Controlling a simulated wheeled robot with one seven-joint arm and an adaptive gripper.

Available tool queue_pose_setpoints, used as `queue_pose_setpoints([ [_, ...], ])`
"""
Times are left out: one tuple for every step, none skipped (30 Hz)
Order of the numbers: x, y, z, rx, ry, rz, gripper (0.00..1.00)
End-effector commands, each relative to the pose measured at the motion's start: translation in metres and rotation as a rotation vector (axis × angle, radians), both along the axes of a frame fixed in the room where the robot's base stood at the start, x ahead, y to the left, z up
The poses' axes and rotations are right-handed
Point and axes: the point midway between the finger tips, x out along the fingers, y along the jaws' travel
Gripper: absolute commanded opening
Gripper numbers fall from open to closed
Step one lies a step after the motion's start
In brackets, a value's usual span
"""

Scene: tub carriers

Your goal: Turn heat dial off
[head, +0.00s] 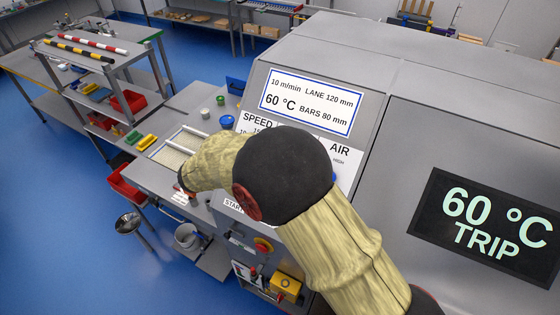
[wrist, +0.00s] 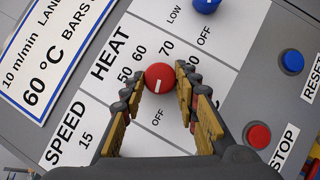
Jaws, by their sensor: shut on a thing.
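In the wrist view the red heat dial (wrist: 160,77) sits on the white panel (wrist: 95,95) under the word HEAT. Numbers including 50, 60 and 70 stand around it, with OFF below it in the picture. The dial's white mark points down, toward that OFF. My gripper (wrist: 160,76) is shut on the dial, one finger at its left and one at its right. In the head view my arm hides the dial and the gripper's tips. The dark display (head: 490,225) reads 60 °C TRIP.
A blue knob (wrist: 207,4) is above the dial in the wrist view. A blue button (wrist: 292,61) and a red button (wrist: 258,135) by STOP lie to the right. A sign (head: 311,101) reads 60 °C. A side table (head: 155,178) is left of the machine.

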Motion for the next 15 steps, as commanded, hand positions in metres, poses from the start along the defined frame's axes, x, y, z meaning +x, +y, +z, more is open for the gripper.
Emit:
queue_pose_setpoints([
  [-0.0003, 0.0004, -0.0006, -0.01, 0.007, 0.013, 0.05],
  [-0.0004, 0.0004, -0.0007, -0.016, 0.01, 0.019, 0.05],
  [-0.0006, 0.0003, -0.0008, -0.023, 0.016, 0.026, 0.05],
  [-0.0007, 0.0003, -0.0008, -0.027, 0.019, 0.03, 0.05],
  [-0.0007, 0.0001, -0.0009, -0.03, 0.022, 0.034, 0.05],
  [-0.0008, 0.0001, -0.0009, -0.035, 0.025, 0.039, 0.05],
  [-0.0007, 0.0001, -0.0009, -0.037, 0.026, 0.041, 0.05],
  [-0.0007, 0.0, -0.0008, -0.039, 0.027, 0.043, 0.05],
  [-0.0007, 0.0, -0.0009, -0.041, 0.028, 0.046, 0.05],
  [-0.0007, 0.0, -0.0008, -0.042, 0.029, 0.047, 0.05],
  [-0.0006, 0.0, -0.0008, -0.043, 0.029, 0.048, 0.05],
  [-0.0007, 0.0, -0.0008, -0.044, 0.03, 0.049, 0.05],
  [-0.0007, 0.0, -0.0008, -0.044, 0.03, 0.049, 0.05],
  [-0.0006, 0.0, -0.0008, -0.044, 0.03, 0.049, 0.05],
  [-0.0006, 0.0, -0.0008, -0.044, 0.03, 0.049, 0.05],
])
